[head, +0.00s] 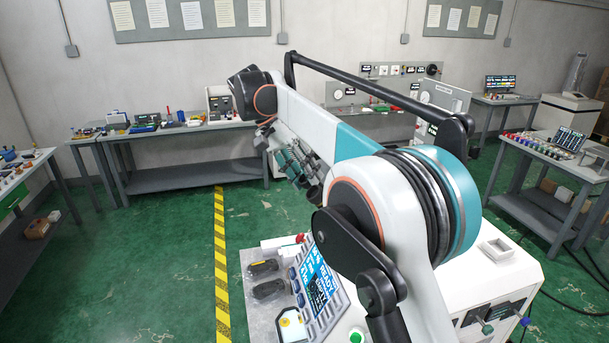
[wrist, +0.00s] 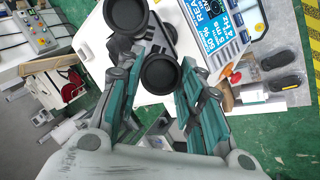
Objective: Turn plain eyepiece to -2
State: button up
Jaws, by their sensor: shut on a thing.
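Two round black eyepieces show in the wrist view, an upper one (wrist: 125,14) and a lower one (wrist: 160,72). My gripper (wrist: 162,78) has its teal fingers on either side of the lower eyepiece and is shut on it. I cannot tell from any mark which eyepiece is the plain one, and no scale or number on them is readable. In the head view my gripper (head: 295,163) shows beyond my arm, pointing down.
A tilted panel with a blue READY screen (head: 318,283) stands close by, also in the wrist view (wrist: 213,28). Two dark hand-sized objects (head: 268,288) lie left of it. My arm hides much of the white machine (head: 480,285). Benches line the walls.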

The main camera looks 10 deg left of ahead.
jog(key=shift+n, duration=0.3)
jog(key=o, duration=0.8)
notch_tip(320, 180, up, 8)
jog(key=shift+w+r, duration=0.1)
jog(key=shift+r, duration=0.95)
